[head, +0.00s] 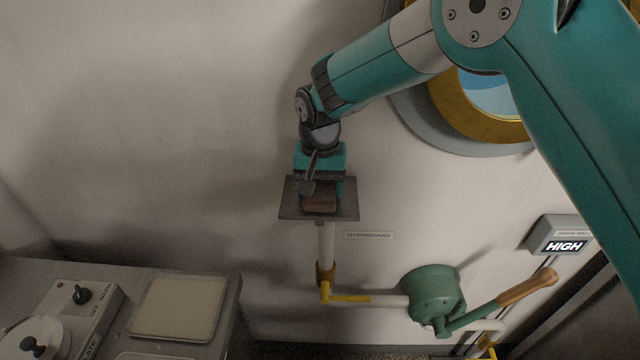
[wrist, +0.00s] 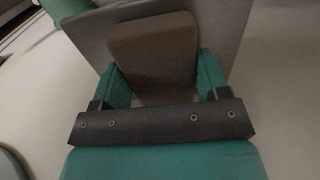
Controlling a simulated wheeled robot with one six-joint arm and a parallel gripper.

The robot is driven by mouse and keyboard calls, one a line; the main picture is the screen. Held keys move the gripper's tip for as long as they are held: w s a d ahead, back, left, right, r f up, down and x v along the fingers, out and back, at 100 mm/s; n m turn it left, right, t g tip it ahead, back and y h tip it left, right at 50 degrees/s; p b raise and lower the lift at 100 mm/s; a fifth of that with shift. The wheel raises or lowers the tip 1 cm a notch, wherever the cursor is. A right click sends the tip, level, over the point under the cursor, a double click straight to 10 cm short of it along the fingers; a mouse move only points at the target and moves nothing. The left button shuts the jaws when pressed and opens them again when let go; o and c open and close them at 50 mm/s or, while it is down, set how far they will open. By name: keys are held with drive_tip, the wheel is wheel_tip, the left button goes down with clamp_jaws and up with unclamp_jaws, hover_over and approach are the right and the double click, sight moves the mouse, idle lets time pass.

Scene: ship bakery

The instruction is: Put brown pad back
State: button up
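The brown pad (head: 320,203) is a small block at the small grey wall shelf (head: 347,207). In the wrist view the brown pad (wrist: 152,55) fills the space between the two teal fingers, with the grey shelf plate (wrist: 225,25) behind it. My gripper (head: 320,188) points down over the shelf. Its fingers lie against the pad's two sides with no clear gap, so it looks shut on the pad. The pad's underside is hidden, so I cannot tell whether it rests on the plate or is just above it.
A pipe with a yellow-handled valve (head: 345,298) runs below the shelf. A counter at lower left holds a pale square pad (head: 178,308) and a knobbed device (head: 75,300).

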sight(320, 187)
drive_tip(key=o, duration=0.4)
drive_tip(key=shift+r, duration=0.1)
wheel_tip(320, 187, up, 12)
drive_tip(key=b, duration=0.3)
